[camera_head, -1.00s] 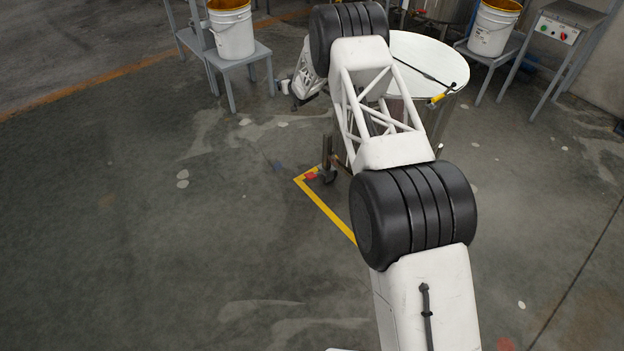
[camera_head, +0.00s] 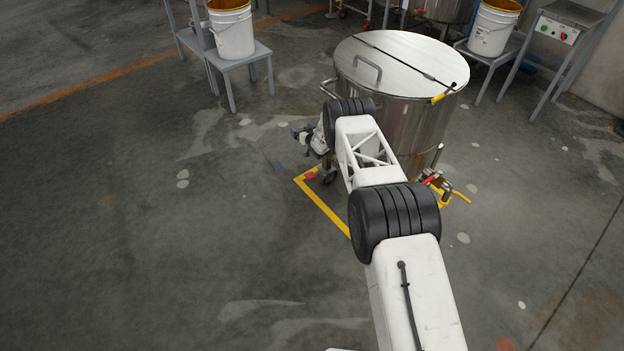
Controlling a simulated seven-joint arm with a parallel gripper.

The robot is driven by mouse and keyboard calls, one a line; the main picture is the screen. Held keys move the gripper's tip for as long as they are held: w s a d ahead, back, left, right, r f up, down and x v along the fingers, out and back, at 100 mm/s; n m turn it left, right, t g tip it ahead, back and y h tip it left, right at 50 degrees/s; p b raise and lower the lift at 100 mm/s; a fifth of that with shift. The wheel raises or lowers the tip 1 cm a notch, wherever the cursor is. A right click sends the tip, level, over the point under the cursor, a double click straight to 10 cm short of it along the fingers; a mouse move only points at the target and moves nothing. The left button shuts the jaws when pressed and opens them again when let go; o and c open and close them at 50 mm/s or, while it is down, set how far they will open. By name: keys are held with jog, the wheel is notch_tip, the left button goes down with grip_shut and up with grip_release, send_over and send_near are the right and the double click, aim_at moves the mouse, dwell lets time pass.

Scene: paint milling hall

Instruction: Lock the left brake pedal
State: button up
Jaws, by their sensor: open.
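A steel vat (camera_head: 405,110) with a flat lid stands on casters inside a yellow floor corner. Its left caster (camera_head: 329,178) shows beside my forearm. A small red patch (camera_head: 310,176) lies just left of that caster; I cannot tell whether it is the brake pedal or a floor mark.
A valve with red and yellow handles (camera_head: 437,182) sticks out at the vat's lower right. White buckets stand on grey stands at back left (camera_head: 231,32) and back right (camera_head: 492,28). The floor at left is clear.

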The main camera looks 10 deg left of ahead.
jog(key=y, duration=0.1)
send_over(312, 176)
notch_tip(312, 176, down, 17)
jog(key=s+d+f, duration=0.2)
jog(key=s+f, duration=0.1)
jog(key=f, duration=0.4)
jog(key=s+d+f+y, duration=0.1)
jog(key=s+d+f, duration=0.2)
jog(key=f, duration=0.4)
jog(key=shift+d+m, duration=0.3)
jog(key=shift+m, duration=0.1)
jog(key=shift+w+a, duration=0.15)
jog(key=shift+x, duration=3.7)
jog(key=shift+a+r, duration=0.1)
